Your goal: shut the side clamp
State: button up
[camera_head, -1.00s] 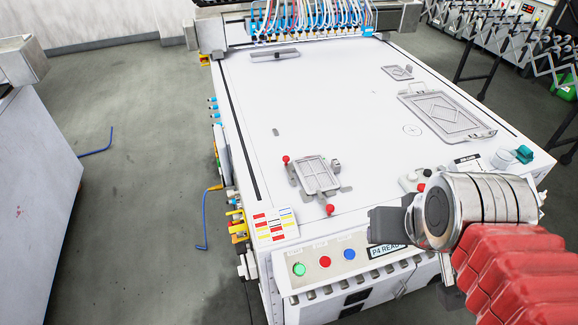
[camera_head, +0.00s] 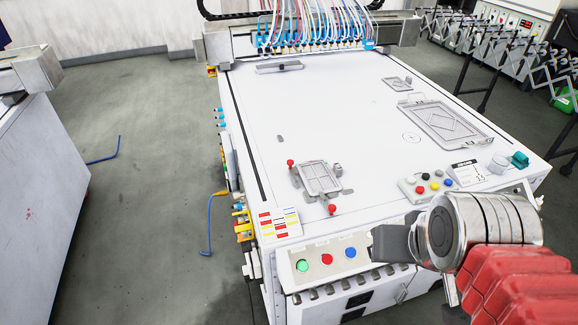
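A small grey fixture (camera_head: 319,178) holds a rectangular frame on the white table, left of centre. One red-knobbed clamp lever (camera_head: 290,163) stands up at its back left corner. Another red knob (camera_head: 332,209) is at its front edge. I cannot tell for certain which is the side clamp, or how far either is closed. My gripper (camera_head: 388,243) is a dark grey shape over the table's front edge, right of and nearer than the fixture, apart from both knobs. Its fingers are not distinct, so I cannot see its opening.
The white table (camera_head: 360,110) is mostly clear. A larger grey frame (camera_head: 446,123) lies at right. A coloured-button box (camera_head: 425,186) sits near the front right. Front panel buttons (camera_head: 326,259) are left of my gripper. A hose gantry (camera_head: 312,40) spans the back.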

aim_at(290, 161)
jog(key=k, duration=0.8)
jog(key=u, duration=0.6)
jog(key=i, duration=1.15)
jog(key=u, duration=0.1)
